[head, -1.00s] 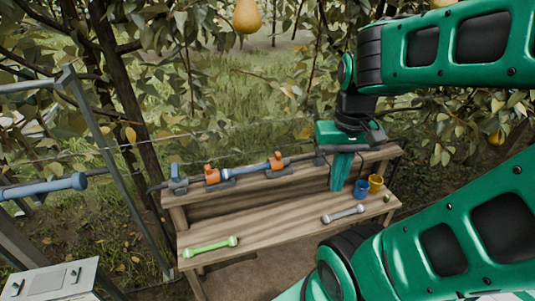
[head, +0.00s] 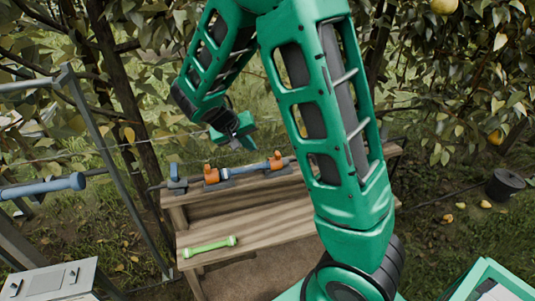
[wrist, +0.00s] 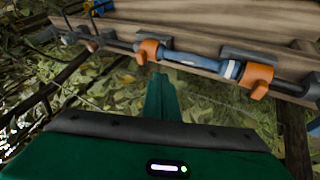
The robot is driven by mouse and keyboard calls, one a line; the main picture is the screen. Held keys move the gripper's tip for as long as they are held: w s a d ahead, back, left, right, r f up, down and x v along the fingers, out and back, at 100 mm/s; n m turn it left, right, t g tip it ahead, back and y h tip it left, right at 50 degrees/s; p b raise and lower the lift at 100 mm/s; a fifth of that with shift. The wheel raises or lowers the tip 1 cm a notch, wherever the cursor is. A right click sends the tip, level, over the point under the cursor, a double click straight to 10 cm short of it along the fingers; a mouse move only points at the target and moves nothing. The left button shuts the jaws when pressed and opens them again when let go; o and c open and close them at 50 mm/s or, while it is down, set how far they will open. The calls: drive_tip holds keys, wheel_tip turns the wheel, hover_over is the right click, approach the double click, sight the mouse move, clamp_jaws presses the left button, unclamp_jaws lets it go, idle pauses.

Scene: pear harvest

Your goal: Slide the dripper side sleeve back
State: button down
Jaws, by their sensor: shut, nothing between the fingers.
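A dark pipe line runs along the back rail of the wooden bench. A blue-grey fitting (head: 246,170) sits on it between two orange clamps (head: 211,175) (head: 276,161). The fitting also shows in the wrist view (wrist: 195,62), with a pale ring near its right end. I cannot tell which part is the dripper side sleeve. My gripper (head: 243,140) is above and behind the fitting, apart from it. In the wrist view its green fingers (wrist: 160,82) are shut and empty, pointing toward the left orange clamp (wrist: 148,50).
The wooden bench (head: 225,217) carries a green bar (head: 209,246) with round ends. My arm hides the bench's right part. A metal frame with a blue-ended bar (head: 77,181) stands at left. Trees and wires surround the bench. A dark spool (head: 505,184) lies at right.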

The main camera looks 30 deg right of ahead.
approach(273, 157)
wheel_tip(273, 157, down, 3)
drive_tip(key=w+a, duration=0.2)
drive_tip(key=d, duration=0.2)
drive_tip(key=d+f, duration=0.1)
drive_tip(key=shift+s+d, duration=0.25)
drive_tip(key=shift+s, duration=0.05)
drive_tip(key=shift+s+d, duration=0.15)
drive_tip(key=shift+d, duration=0.5)
